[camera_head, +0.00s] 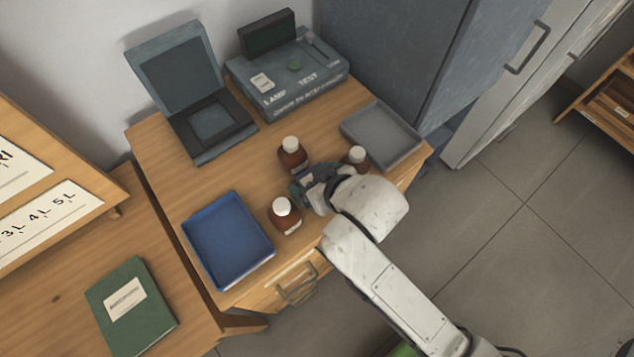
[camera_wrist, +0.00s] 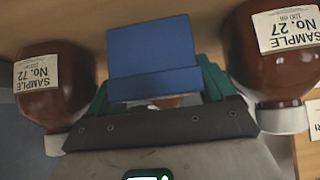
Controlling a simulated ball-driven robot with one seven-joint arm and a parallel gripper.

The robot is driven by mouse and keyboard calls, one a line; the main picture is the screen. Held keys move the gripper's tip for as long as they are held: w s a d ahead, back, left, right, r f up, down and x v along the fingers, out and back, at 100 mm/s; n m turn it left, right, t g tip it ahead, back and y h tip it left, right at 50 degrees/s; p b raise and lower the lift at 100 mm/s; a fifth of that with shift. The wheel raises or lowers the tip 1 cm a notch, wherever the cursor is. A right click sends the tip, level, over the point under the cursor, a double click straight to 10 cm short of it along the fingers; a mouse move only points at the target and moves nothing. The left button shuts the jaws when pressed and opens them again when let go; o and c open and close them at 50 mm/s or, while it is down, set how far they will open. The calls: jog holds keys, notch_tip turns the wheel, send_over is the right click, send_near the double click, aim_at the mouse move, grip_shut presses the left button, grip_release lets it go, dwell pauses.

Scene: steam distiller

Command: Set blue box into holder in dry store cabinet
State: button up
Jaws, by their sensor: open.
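A blue box (camera_wrist: 154,57) is in the middle of the wrist view, between the two green fingers of my gripper (camera_wrist: 156,84). The jaws are open, and I cannot tell whether either finger touches the box. In the head view my gripper (camera_head: 304,191) is low over the wooden table among brown bottles; there the box is hidden or too small to make out. A tall blue-grey cabinet (camera_head: 395,50) stands behind the table at the right; I cannot tell whether it is the dry store cabinet. No holder is visible.
Brown bottles with white caps stand close around my gripper: one behind (camera_head: 291,156), one in front (camera_head: 285,216), one to the right (camera_head: 357,158). A blue tray (camera_head: 228,240), a grey tray (camera_head: 380,135), a lamp test unit (camera_head: 290,80) and an open dark case (camera_head: 208,125) crowd the table.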

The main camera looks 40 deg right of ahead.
jog(key=shift+w+f, duration=0.1)
jog(key=c, duration=1)
jog(key=shift+o, duration=0.2)
jog(key=shift+r, duration=0.2)
